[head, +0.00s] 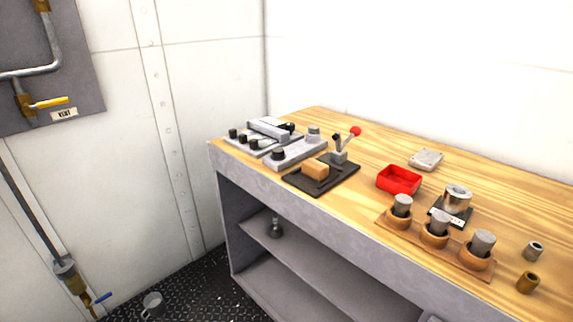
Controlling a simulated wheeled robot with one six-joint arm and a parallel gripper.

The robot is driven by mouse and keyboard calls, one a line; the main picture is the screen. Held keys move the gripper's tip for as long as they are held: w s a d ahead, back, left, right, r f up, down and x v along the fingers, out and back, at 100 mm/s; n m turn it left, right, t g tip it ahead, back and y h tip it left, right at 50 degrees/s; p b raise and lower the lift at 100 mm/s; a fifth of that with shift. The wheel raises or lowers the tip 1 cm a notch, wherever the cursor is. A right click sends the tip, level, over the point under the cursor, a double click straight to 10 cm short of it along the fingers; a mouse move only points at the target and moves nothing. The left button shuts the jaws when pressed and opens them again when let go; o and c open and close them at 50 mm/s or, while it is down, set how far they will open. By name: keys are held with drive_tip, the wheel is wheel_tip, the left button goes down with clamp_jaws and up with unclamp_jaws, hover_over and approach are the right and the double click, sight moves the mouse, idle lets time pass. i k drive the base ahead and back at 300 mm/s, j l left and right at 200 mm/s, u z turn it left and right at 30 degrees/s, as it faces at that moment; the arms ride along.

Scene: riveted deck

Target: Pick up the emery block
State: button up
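No thing in the head view is labelled as the emery block, and I cannot tell for sure which one it is. A small tan-brown block (315,169) lies on a dark flat plate (338,178) near the bench's front edge, beside a lever with a red knob (355,131). A light grey, flat block (426,159) lies alone toward the back of the wooden bench top, behind the red tray. My gripper is not in view.
The wooden bench (375,147) stands against white walls. A red tray (399,180), a rack with grey cylinders (435,238), a shiny round metal piece (456,198) and two small fittings (527,282) are on the right. Grey fixtures (292,152) fill the left end. A mug (153,306) is on the floor.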

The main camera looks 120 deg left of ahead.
sight(318, 171)
drive_tip(key=u, duration=3.45)
